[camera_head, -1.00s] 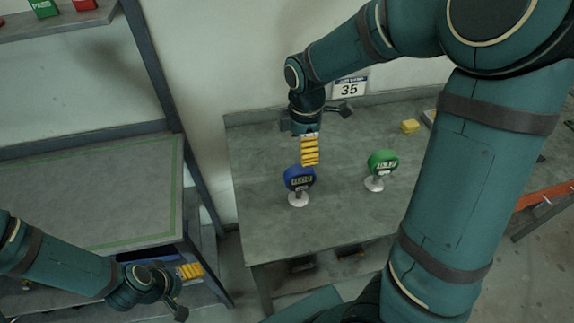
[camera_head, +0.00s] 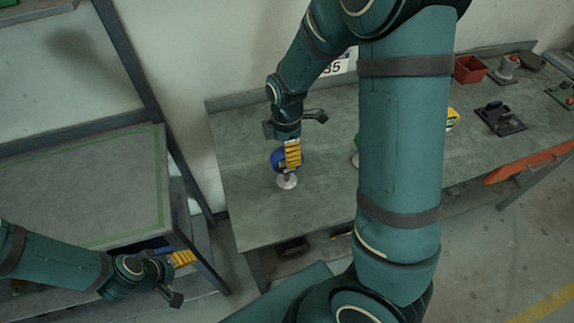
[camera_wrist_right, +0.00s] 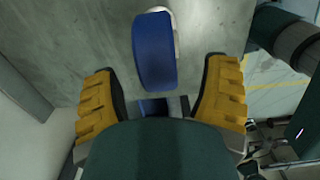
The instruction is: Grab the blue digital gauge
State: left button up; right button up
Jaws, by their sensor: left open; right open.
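The blue digital gauge (camera_head: 277,158) stands upright on its pale round foot (camera_head: 287,181) on the grey workbench. My right gripper (camera_head: 292,160) is right at the gauge, its yellow fingers covering part of its face in the head view. In the right wrist view the gauge (camera_wrist_right: 155,50) shows as a blue rounded body between the two open yellow fingers (camera_wrist_right: 162,75), with gaps on both sides. My left gripper (camera_head: 184,258) is low at the left, open and away from the gauge, beside the shelf unit.
A green gauge (camera_head: 356,152) is mostly hidden behind my right arm. A red bin (camera_head: 470,69) and several devices sit further right on the bench (camera_head: 240,217). A shelf unit (camera_head: 100,190) stands at the left. The bench left of the blue gauge is clear.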

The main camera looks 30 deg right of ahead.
notch_tip(320, 180, down, 4)
jog(key=shift+w+d+r, duration=0.1)
jog(key=shift+r, duration=0.1)
grip_shut()
